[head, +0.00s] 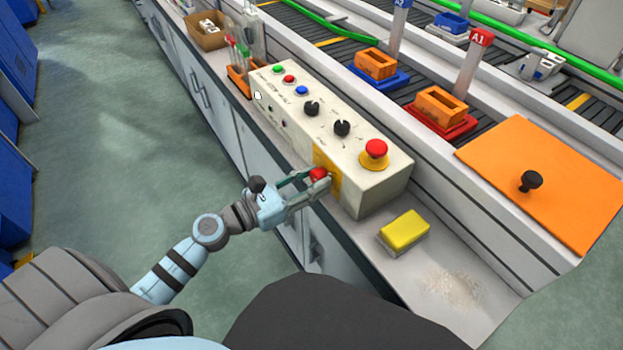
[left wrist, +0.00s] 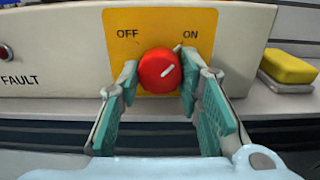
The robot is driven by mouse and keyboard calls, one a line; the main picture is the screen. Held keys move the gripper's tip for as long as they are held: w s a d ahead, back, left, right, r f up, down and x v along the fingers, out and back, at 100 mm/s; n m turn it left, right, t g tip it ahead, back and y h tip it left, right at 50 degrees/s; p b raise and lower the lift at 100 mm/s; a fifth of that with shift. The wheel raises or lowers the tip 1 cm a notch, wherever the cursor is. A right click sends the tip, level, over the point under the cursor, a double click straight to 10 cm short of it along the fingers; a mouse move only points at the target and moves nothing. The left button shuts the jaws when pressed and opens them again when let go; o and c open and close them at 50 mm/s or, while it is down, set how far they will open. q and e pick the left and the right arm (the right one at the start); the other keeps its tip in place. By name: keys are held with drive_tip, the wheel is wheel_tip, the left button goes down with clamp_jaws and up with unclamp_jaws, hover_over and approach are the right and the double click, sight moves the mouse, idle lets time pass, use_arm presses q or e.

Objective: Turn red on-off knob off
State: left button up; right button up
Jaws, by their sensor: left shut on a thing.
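The red on-off knob (head: 319,174) sits on a yellow plate on the front face of the white control box (head: 282,106). In the left wrist view the red knob (left wrist: 158,71) has a white mark slanting up and right, toward the ON label; OFF is at the upper left. My left gripper (head: 311,180) is shut on the knob, with one finger at each side; its fingers also show in the left wrist view (left wrist: 160,84). My right gripper is not in view.
A red emergency button (head: 375,149) and black dials (head: 342,128) are on the box top. A yellow sponge (head: 404,229) lies on the counter to the right. An orange panel (head: 545,180) with a black knob is further right.

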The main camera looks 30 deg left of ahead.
use_arm(q)
drive_tip(key=shift+r+n, duration=0.1)
drive_tip(key=shift+n, duration=0.2)
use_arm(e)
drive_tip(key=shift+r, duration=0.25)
use_arm(q)
drive_tip(key=shift+n+p, duration=0.8)
drive_tip(key=shift+n, duration=0.1)
drive_tip(key=n+p, duration=0.1)
drive_tip(key=n, duration=0.1)
drive_tip(key=shift+r+n+p, duration=0.1)
drive_tip(key=shift+n+p, duration=0.2)
drive_tip(key=shift+p, duration=0.05)
drive_tip(key=shift+n, duration=0.4)
drive_tip(key=n+p, duration=0.4)
drive_tip(key=n, duration=0.2)
drive_tip(key=shift+d+r+p, duration=0.1)
drive_tip(key=shift+p, duration=0.3)
drive_tip(key=n+p, duration=0.2)
drive_tip(key=n, duration=0.1)
drive_tip(key=shift+n, duration=0.4)
drive_tip(key=shift+n+p, duration=0.7)
drive_tip(key=shift+n, duration=0.4)
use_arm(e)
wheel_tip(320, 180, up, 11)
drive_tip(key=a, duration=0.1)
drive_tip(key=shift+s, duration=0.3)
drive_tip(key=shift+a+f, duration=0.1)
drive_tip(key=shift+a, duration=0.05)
